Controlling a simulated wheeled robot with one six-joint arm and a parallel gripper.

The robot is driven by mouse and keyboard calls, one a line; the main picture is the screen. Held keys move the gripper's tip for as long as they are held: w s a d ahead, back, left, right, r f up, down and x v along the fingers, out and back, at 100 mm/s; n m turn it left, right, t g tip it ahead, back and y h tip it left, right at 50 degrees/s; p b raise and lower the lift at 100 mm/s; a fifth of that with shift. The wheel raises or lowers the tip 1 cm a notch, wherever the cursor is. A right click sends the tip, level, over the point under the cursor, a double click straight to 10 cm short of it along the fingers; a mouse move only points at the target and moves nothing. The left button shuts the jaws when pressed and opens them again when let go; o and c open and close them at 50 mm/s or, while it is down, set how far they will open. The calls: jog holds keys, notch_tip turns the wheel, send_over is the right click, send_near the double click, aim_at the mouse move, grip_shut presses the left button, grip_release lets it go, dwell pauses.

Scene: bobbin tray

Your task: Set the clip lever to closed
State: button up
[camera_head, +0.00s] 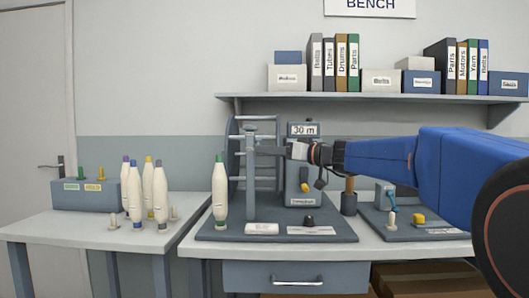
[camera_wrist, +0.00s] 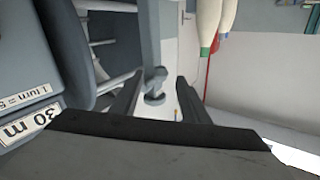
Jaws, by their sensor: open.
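My gripper (camera_head: 268,150) reaches in from the right at the top of the upright grey post (camera_head: 250,185) on the winding machine. In the wrist view my gripper (camera_wrist: 157,95) has its two dark fingers spread apart, with nothing clamped. A small grey knob-like part (camera_wrist: 156,78) on the post (camera_wrist: 150,35) shows in the gap between the fingers. It may be the clip lever, but its setting cannot be told. In the head view this part is too small to make out beside the fingertips.
The machine's base plate (camera_head: 215,232) bears a reel, a 30 m counter (camera_head: 303,130) and a green-tipped white bobbin (camera_head: 219,190) left of the post. Several bobbins stand on the left table (camera_head: 95,238). A shelf (camera_head: 380,98) hangs above. A second device (camera_head: 419,218) sits right.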

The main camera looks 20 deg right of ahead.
jog(key=shift+x, duration=1.05)
jog(key=c, duration=1)
jog(key=shift+s+r, duration=0.1)
jog(key=shift+c, duration=0.3)
notch_tip(320, 180, up, 8)
jog(key=w+m+g, duration=0.1)
jog(key=m+g, duration=0.8)
jog(key=m, duration=0.1)
jog(key=shift+w+d+h, duration=0.25)
jog(key=shift+h, duration=0.05)
jog(key=shift+g, duration=0.3)
